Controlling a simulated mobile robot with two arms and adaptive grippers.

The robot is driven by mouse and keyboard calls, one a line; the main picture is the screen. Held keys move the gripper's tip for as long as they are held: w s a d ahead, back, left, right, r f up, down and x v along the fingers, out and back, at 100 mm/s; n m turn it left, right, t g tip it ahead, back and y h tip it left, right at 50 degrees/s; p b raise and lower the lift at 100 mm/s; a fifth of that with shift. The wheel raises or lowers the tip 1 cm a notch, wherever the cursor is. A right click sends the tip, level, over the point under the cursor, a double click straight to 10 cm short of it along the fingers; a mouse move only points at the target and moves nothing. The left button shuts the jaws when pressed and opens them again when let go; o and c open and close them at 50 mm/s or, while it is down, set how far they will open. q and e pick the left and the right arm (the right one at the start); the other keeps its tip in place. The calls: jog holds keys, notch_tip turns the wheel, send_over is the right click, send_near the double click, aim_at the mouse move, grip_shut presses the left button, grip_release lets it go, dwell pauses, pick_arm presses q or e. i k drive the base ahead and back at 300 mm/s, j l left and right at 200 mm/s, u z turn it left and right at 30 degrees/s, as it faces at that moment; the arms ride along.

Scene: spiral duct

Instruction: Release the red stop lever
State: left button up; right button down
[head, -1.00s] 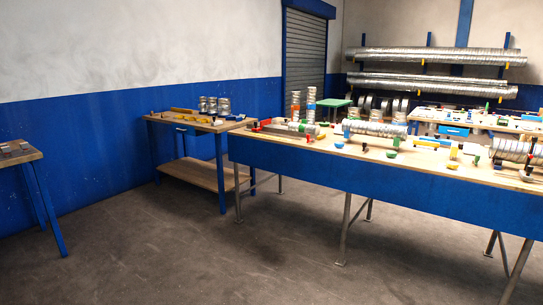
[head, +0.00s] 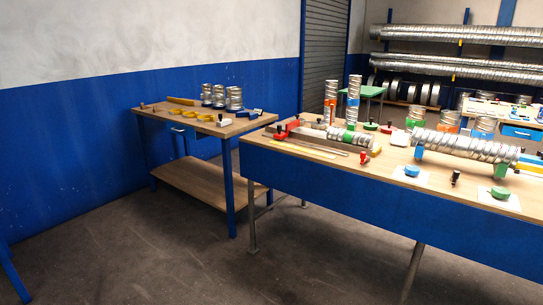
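Near the left end of the long blue-sided bench (head: 400,229) there is a red part with dark knobs (head: 283,131). It sits at the end of a grey metal channel (head: 330,140) with a short spiral duct piece in it. Another small red piece (head: 364,158) stands at the front of the channel's right end. I cannot tell from here which red piece is the stop lever or how it is set. Neither of my grippers is in view.
A smaller wooden table (head: 165,116) with yellow rings and metal duct pieces stands left of the bench. A long spiral duct (head: 465,146) lies on the bench to the right. A green stool (head: 362,92) stands behind. The floor in front is clear.

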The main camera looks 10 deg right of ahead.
aim_at(364, 158)
jog(key=i, duration=2.2)
jog(key=z, duration=0.45)
